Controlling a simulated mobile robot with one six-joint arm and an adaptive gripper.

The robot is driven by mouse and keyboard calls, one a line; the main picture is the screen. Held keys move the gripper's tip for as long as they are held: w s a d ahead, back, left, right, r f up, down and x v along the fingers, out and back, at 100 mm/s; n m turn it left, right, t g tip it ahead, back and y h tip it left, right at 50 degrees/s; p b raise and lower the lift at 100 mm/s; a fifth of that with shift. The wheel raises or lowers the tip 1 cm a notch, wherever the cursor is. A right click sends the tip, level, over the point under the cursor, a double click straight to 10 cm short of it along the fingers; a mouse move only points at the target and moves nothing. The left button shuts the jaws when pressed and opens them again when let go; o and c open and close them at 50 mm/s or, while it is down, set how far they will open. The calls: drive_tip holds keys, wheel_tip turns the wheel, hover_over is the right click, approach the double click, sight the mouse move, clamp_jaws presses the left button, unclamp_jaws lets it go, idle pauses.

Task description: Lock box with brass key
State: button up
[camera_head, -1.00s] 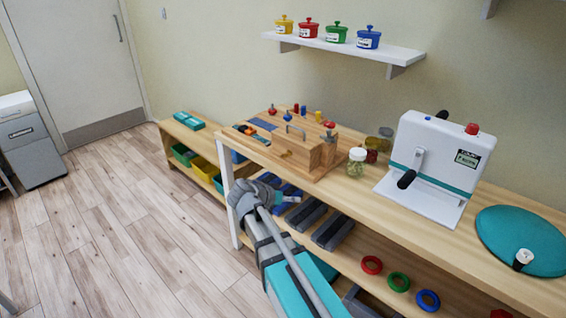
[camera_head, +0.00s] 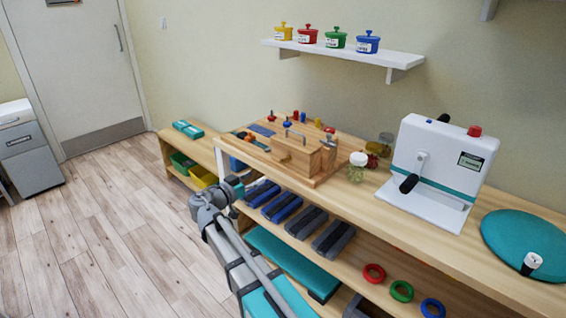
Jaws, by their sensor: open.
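The wooden lock box (camera_head: 296,155) stands on a flat wooden board on the long bench, with a metal handle on top. A small brass-coloured spot (camera_head: 285,158) shows on its front; I cannot tell whether this is the key or a lock plate. No separate brass key can be made out at this size. My grey arm reaches up from the bottom edge to a joint left of the bench, in front of the lower shelf. My gripper's fingers are not visible, and nothing of mine touches the box.
Jars (camera_head: 356,167) stand right of the box, before a white crank machine (camera_head: 434,170). A teal disc (camera_head: 526,243) lies further right. Coloured pegs stand behind the box. Dark weights (camera_head: 306,222) and coloured rings (camera_head: 401,291) lie on the lower shelf. The floor (camera_head: 110,220) at left is clear.

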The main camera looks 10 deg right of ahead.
sight(284, 161)
drive_tip(key=shift+d, duration=0.1)
drive_tip(key=shift+x, duration=6.85)
drive_tip(key=shift+f, duration=0.1)
clamp_jaws()
